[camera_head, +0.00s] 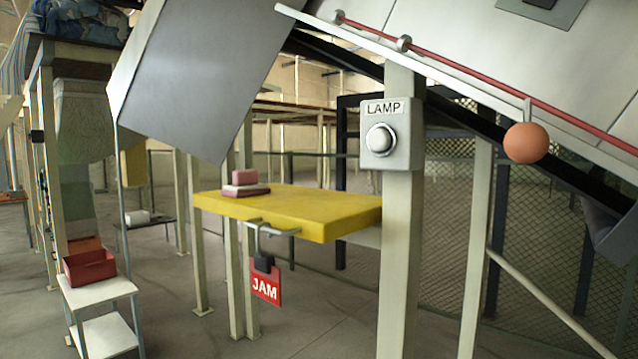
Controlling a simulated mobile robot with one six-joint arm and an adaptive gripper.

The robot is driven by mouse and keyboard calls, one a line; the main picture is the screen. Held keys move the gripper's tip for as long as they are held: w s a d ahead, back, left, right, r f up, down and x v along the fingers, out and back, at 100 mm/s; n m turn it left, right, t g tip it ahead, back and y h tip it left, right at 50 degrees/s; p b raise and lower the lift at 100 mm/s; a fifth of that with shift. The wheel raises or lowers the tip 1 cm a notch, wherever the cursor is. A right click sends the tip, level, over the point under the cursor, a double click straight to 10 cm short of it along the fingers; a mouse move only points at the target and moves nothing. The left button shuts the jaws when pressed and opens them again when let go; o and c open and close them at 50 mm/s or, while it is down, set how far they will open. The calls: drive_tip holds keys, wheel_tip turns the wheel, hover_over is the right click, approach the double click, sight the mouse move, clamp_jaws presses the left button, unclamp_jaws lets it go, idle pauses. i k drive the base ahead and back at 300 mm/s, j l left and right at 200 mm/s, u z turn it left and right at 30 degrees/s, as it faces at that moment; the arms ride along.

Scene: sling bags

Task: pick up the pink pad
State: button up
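A small pink pad (245,177) lies near the left end of a yellow shelf (310,207). It is the top of a small stack, with a pale layer and a darker pink layer showing under it. I cannot tell whether these layers are separate pieces. Nothing covers the stack from this view. My gripper is not in view.
A post with a LAMP button box (391,133) stands at the shelf's right end. A red JAM tag (266,285) hangs below the shelf's front. A large grey sloped panel (205,70) hangs above left. A red bin (90,267) sits on a white stand.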

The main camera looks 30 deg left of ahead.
sight(245, 182)
drive_tip(key=j+z, duration=0.2)
drive_tip(key=j, duration=0.5)
drive_tip(key=j+z, duration=0.25)
drive_tip(key=j, duration=0.45)
drive_tip(key=j+z, duration=0.2)
drive_tip(key=j, duration=0.5)
drive_tip(key=k+j+z, duration=0.2)
drive_tip(key=j, duration=0.45)
drive_tip(key=i, duration=0.05)
